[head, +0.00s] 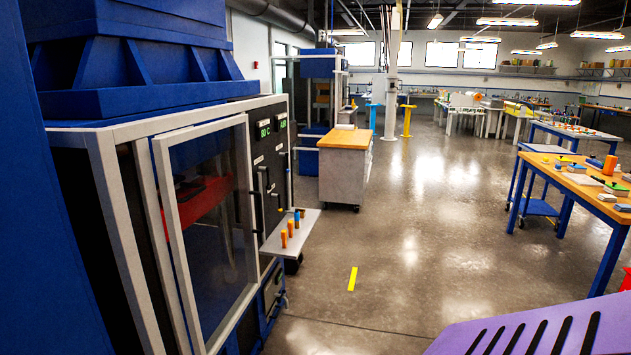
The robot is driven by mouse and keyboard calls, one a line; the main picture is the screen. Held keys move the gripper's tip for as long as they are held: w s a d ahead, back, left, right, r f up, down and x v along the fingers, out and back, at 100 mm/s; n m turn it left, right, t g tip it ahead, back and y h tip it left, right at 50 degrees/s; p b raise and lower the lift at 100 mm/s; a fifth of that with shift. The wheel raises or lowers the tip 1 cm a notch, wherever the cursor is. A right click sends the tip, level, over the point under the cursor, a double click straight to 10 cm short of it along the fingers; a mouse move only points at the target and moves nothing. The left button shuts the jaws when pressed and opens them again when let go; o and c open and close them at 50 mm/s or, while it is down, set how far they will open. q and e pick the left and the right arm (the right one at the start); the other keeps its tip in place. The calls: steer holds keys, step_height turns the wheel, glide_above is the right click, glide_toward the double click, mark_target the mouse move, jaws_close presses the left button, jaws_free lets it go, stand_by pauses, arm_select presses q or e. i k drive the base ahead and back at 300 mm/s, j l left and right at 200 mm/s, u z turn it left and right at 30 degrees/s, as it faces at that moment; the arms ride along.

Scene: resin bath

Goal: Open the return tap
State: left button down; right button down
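No part that I can clearly tell as the return tap shows in the head view. A large blue and white machine (77,120) stands close on the left, with a framed glass door (212,230) that looks shut. Past the door, a dark control panel (272,150) carries two small green displays and several dark handles (254,197), too small to read. A light shelf (290,243) juts out below the panel. It bears two orange pegs (284,239) and a blue-topped piece (297,217). Neither of my grippers is in view.
A cabinet with a wooden top (344,170) stands beyond the machine. Workbenches (575,185) with parts stand at right. The grey floor (430,230) between is clear, with a yellow strip (352,279). A purple slotted surface (480,325) fills the bottom right corner.

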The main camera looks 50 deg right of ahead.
mark_target(268, 179)
steer(key=l+z, duration=0.15)
steer(key=z, duration=0.2)
steer(key=l+z, duration=0.15)
steer(key=z, duration=0.25)
steer(key=i+l+z, duration=0.1)
steer(key=z, duration=0.25)
steer(key=i+l, duration=0.1)
steer(key=l, duration=0.15)
steer(key=i+l, duration=0.1)
steer(key=l, duration=0.15)
steer(key=i+l+u, duration=0.1)
steer(key=i+l, duration=0.65)
steer(key=i+l+u, duration=0.1)
steer(key=i+l, duration=0.6)
steer(key=k+l, duration=0.05)
steer(key=l, duration=0.05)
